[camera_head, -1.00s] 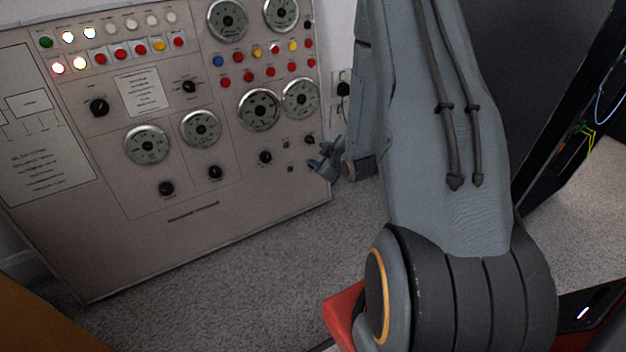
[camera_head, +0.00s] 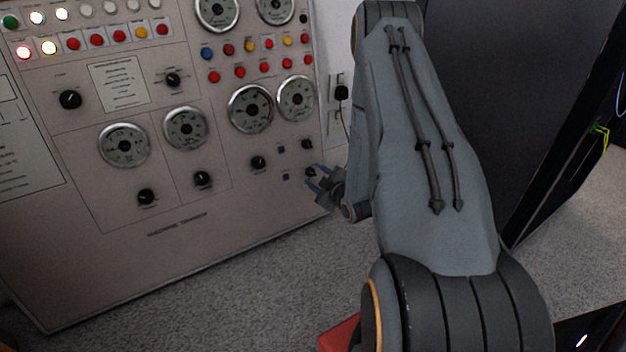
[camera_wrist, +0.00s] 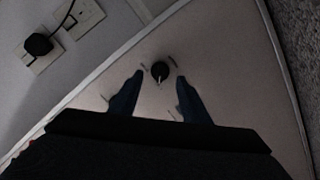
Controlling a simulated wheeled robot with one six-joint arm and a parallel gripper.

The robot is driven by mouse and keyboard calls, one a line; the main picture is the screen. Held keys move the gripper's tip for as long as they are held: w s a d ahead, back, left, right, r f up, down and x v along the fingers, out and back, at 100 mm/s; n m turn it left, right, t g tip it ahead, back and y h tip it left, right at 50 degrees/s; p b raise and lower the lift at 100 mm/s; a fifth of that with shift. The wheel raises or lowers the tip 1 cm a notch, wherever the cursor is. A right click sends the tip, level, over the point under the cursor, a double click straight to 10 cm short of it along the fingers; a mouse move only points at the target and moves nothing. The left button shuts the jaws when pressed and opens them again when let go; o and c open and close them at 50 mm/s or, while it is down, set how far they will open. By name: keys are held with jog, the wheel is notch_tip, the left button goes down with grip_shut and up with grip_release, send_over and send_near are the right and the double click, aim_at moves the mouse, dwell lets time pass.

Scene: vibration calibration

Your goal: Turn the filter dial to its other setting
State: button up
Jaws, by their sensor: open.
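A small round black dial (camera_wrist: 160,70) with a pale pointer mark sits on the panel face in the wrist view, just beyond and between my fingertips. My gripper (camera_wrist: 160,80) is open, with one dark blue finger on each side of the dial's line and nothing held. In the head view my gripper (camera_head: 316,180) is at the panel's lower right edge, close to the rightmost lower dial (camera_head: 310,171), which it partly hides. The labels are too small to read, so I cannot confirm which dial is the filter dial. Contact is not visible.
The grey control panel (camera_head: 215,225) carries several gauges, lamps and other black knobs, including one (camera_head: 259,162) left of my gripper. A wall socket with a black plug (camera_head: 341,92) is right of the panel. A dark cabinet (camera_head: 500,90) stands right. Carpet (camera_head: 220,290) is clear in front.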

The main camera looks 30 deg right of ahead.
jog(key=shift+b+x, duration=0.3)
jog(key=shift+x, duration=0.6)
jog(key=shift+c, duration=0.5)
jog(key=c, duration=0.9)
